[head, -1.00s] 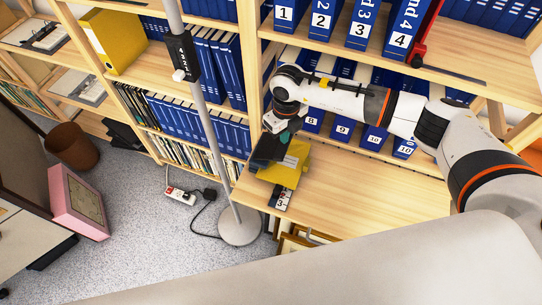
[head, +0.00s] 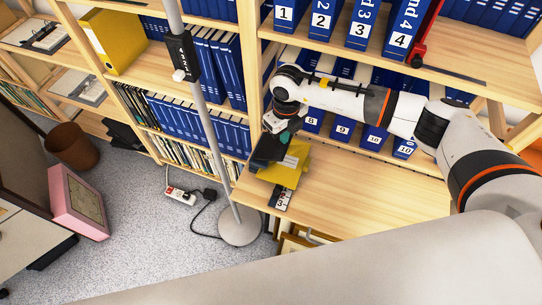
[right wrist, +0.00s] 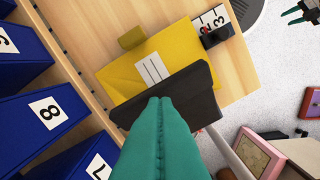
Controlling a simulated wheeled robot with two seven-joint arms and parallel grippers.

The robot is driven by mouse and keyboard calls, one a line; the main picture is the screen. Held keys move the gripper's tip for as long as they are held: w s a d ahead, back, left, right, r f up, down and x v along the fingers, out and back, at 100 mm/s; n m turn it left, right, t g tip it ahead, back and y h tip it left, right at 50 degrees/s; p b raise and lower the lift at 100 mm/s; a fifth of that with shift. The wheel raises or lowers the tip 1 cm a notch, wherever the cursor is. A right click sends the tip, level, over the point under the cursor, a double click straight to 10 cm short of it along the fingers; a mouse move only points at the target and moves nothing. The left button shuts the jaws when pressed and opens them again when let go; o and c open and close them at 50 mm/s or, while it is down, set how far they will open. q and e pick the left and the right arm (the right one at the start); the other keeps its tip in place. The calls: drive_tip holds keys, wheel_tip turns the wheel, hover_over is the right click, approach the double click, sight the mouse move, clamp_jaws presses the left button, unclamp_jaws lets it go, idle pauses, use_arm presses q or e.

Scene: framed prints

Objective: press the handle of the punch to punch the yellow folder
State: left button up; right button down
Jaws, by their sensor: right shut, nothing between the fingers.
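The yellow folder (head: 287,168) lies on the wooden shelf board, and its white label shows in the right wrist view (right wrist: 152,70). The dark punch (head: 264,152) sits over the folder's edge, and its broad black handle (right wrist: 195,92) crosses the folder in the right wrist view. My right gripper (head: 285,128) is shut and empty, its teal fingertips (right wrist: 160,101) right over the handle. I cannot tell whether they press on it. The handle and fingers hide part of the folder. My left gripper (right wrist: 293,15) shows small at the wrist view's top right corner, fingers apart, far from the punch.
Blue numbered binders (head: 362,25) stand on the shelves behind and above my right arm. A numbered strip (head: 281,198) lies beside the folder at the board's front edge. A lamp pole with a round base (head: 240,226) stands on the floor. The board's right part is clear.

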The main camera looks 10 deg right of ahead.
sight(284, 146)
drive_tip(key=shift+s+f+b, duration=0.15)
drive_tip(key=shift+f+b, duration=2)
drive_tip(key=shift+f, duration=0.35)
drive_tip(key=shift+r, duration=0.1)
wheel_tip(284, 146, up, 3)
drive_tip(key=shift+a+f+p, duration=0.1)
drive_tip(key=shift+p, duration=1.05)
drive_tip(key=shift+r+p, duration=1.9)
drive_tip(key=shift+r, duration=1.25)
